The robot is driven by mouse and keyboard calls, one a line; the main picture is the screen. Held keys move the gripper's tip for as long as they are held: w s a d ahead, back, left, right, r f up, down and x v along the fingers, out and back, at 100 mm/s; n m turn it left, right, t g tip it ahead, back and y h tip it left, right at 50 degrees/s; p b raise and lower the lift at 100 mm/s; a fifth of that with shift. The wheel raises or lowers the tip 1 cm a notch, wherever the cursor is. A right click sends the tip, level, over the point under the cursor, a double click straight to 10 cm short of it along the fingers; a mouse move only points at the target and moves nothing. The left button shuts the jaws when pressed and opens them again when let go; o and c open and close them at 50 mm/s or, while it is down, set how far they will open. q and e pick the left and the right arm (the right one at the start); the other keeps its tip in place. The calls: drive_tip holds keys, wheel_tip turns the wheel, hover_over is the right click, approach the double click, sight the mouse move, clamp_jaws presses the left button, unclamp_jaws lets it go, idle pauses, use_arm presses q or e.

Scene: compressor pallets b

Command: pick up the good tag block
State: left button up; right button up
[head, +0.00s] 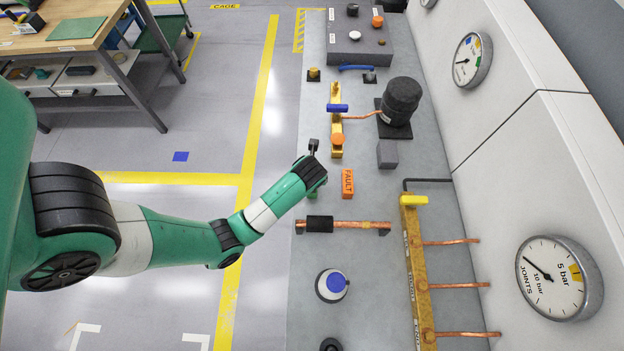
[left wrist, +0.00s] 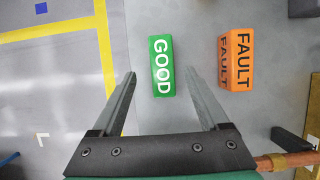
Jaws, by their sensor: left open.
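The good tag block (left wrist: 161,52) is a green block with white "GOOD" lettering, lying on the grey bench top in the left wrist view. In the head view only a green bit of it (head: 313,193) seems to show beside my wrist, which hides the rest. My left gripper (left wrist: 162,72) is open and empty. Its two fingers stand apart on either side of the block's lower part in the left wrist view. I cannot tell how high the fingers are above the bench. My right gripper is not in view.
The orange fault block (head: 348,183) lies just right of the good block. A copper pipe with a black sleeve (head: 320,224) lies below, and a grey cube (head: 387,154) sits to the right. The black compressor (head: 402,100) stands at the upper right. Bench space left of the good block is clear.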

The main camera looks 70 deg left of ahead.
use_arm(q)
drive_tip(key=b+x, duration=0.2)
drive_tip(key=x, duration=0.2)
drive_tip(key=shift+w+d+f, duration=0.1)
drive_tip(key=shift+w+f, duration=0.05)
drive_tip(key=shift+a+f, duration=0.25)
drive_tip(key=shift+f, duration=0.15)
drive_tip(key=shift+w, duration=0.1)
clamp_jaws()
